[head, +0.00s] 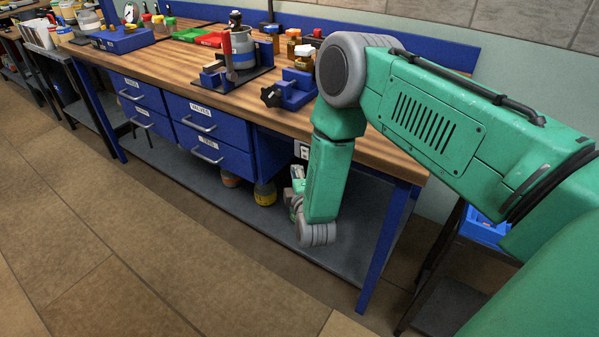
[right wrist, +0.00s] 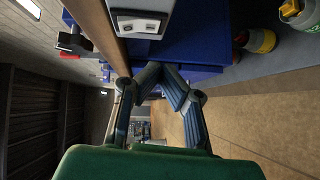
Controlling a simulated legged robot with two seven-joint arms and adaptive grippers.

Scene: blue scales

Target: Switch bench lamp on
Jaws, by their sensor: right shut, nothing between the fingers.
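A small pale switch or socket plate (head: 301,150) with dark parts sits under the bench top, right of the drawers. In the right wrist view a pale plate with dark inserts (right wrist: 138,24) shows near the top, by the bench edge. My right gripper (head: 294,188) is below the bench top, lower than the plate and partly hidden by my forearm. Its fingers (right wrist: 160,68) are shut and empty, apart from the plate in the right wrist view. I cannot make out a lamp for certain. My left gripper is not in view.
The wooden bench (head: 165,62) carries a pot (head: 242,50), a blue vise-like block (head: 290,92) and several jars. Blue drawers (head: 215,135) hang beneath. A yellow container (head: 264,194) stands on the lower shelf (head: 190,170). A blue leg (head: 385,245) stands right of my gripper. The floor in front is clear.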

